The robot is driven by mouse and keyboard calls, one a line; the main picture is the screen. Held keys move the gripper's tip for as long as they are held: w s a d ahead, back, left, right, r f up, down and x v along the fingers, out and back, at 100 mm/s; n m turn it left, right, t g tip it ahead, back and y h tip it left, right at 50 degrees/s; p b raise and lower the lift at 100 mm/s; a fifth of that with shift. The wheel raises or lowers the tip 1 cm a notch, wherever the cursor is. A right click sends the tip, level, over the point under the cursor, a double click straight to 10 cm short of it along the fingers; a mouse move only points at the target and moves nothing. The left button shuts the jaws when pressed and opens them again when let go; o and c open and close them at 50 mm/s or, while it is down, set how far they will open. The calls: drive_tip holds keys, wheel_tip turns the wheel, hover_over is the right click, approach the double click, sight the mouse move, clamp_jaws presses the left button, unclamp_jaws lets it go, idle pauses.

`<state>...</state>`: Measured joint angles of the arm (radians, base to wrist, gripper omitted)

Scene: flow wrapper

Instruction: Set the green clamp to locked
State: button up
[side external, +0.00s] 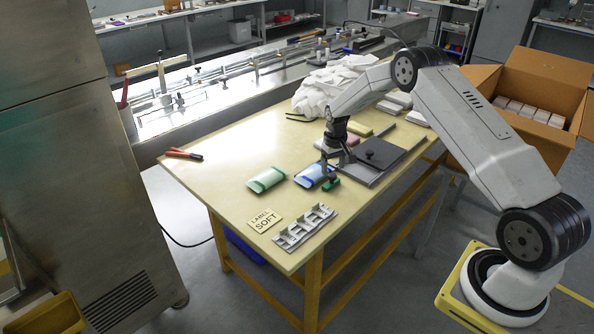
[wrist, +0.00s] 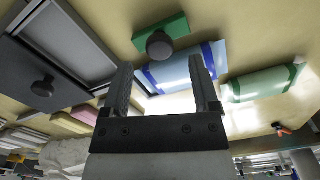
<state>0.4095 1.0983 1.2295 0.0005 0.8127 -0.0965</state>
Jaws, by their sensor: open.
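The green clamp (wrist: 177,28) shows in the wrist view as a flat green block with a dark round knob (wrist: 159,45), just beyond my fingertips. In the side view the green clamp (side external: 333,185) lies on the table by the front corner of a dark grey plate, partly hidden by my gripper. My gripper (side external: 329,170) points down above it. In the wrist view my gripper (wrist: 162,72) has its two fingers wide apart with nothing held between them. I cannot tell the clamp's setting.
A blue-and-white packet (side external: 314,175) lies left of the clamp, close to my gripper, with a green packet (side external: 267,180) further left. The dark plate (side external: 394,157) with a black knob is to the right. A grey slotted rack (side external: 305,228) and a "LABEL SOFT" card (side external: 263,220) lie nearer the front.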

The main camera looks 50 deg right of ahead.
sight(332, 181)
drive_tip(key=shift+f, duration=1.4)
clamp_jaws()
idle(0.5)
